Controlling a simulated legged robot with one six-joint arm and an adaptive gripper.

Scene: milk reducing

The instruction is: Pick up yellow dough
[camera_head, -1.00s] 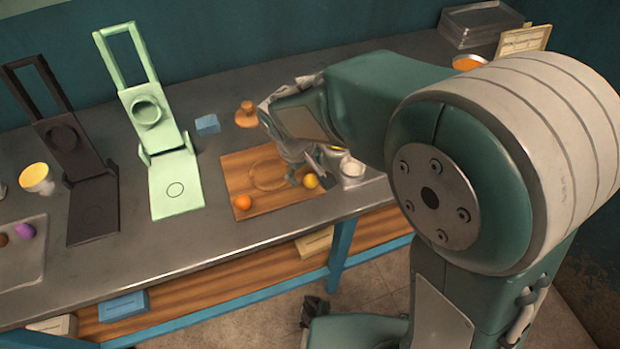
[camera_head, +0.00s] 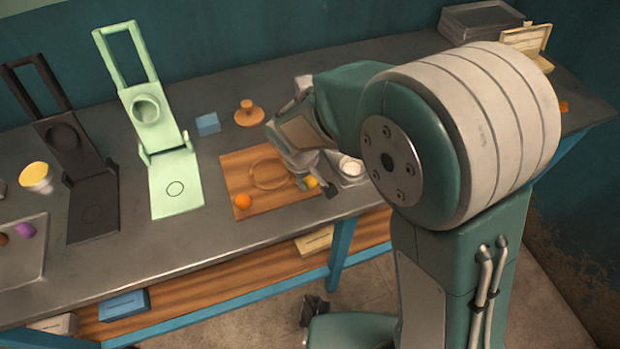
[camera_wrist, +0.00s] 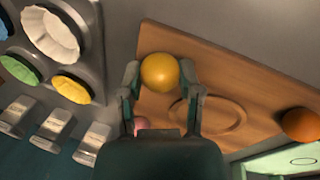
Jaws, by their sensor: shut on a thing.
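The yellow dough (camera_wrist: 160,70) is a round ball in the wrist view, between the two fingertips of my gripper (camera_wrist: 159,78). My gripper is shut on it, with a finger on each side. In the head view the yellow dough (camera_head: 311,182) is partly hidden by my gripper (camera_head: 317,185), low over the right part of the wooden board (camera_head: 235,170). I cannot tell whether the dough touches the board.
An orange ball (camera_head: 242,201) lies at the board's front left corner. A pink ball (camera_wrist: 141,123) is partly hidden by my gripper. A light green press (camera_head: 176,185) and a dark press (camera_head: 93,208) stand to the left. Containers of coloured contents (camera_wrist: 72,88) lie beside the board.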

